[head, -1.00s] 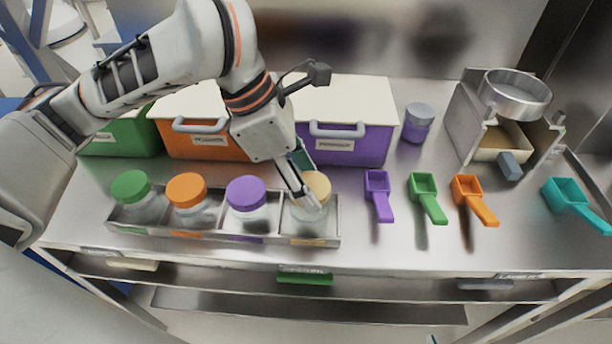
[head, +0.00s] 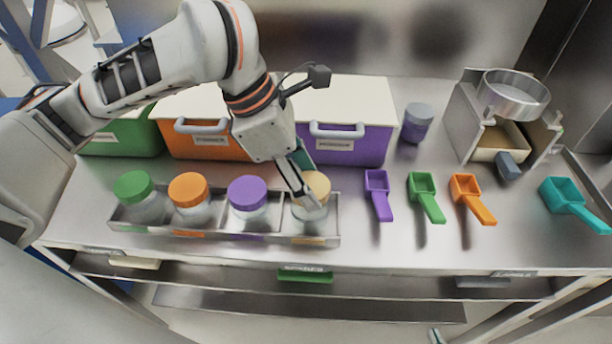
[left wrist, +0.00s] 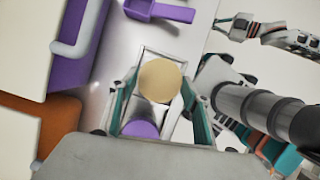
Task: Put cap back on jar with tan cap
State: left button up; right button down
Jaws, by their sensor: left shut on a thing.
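The jar with the tan cap (head: 312,214) stands in the rightmost compartment of the metal rack (head: 334,222). The tan cap (head: 318,184) is at the jar's mouth, and I cannot tell whether it is fully seated. My left gripper (head: 310,196) is shut on the tan cap from above, partly hiding cap and jar. In the left wrist view the round cap (left wrist: 160,81) lies between the two fingers. My right gripper (left wrist: 238,27) shows in the left wrist view, away from the rack; its opening is unclear.
Jars with green (head: 133,186), orange (head: 188,189) and purple (head: 248,193) caps fill the other compartments. Lidded bins stand behind. Purple (head: 378,194), green (head: 427,197), orange (head: 473,199) and teal (head: 574,203) scoops lie to the right. A purple-grey jar (head: 416,123) stands behind them.

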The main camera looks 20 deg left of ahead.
jog(key=shift+s, duration=0.35)
pick_arm(q)
jog(key=shift+p, duration=0.3)
pick_arm(e)
jog(key=shift+r, duration=0.15)
jog(key=shift+w+a+r, duration=0.1)
jog(key=shift+w+r, duration=0.35)
jog(key=shift+w, duration=0.1)
pick_arm(q)
jog(key=shift+f, duration=0.3)
pick_arm(e)
jog(key=shift+s, duration=0.15)
pick_arm(q)
jog(key=shift+f, duration=0.15)
pick_arm(e)
jog(key=shift+s+f, duration=0.2)
jog(key=shift+s, duration=0.15)
jog(key=shift+w+r, duration=0.15)
jog(key=shift+w, duration=0.05)
pick_arm(q)
jog(key=shift+f+p, duration=0.3)
jog(key=shift+p, duration=0.05)
pick_arm(e)
jog(key=shift+w+r, duration=0.4)
jog(key=shift+s+f, duration=0.15)
jog(key=shift+s, duration=0.3)
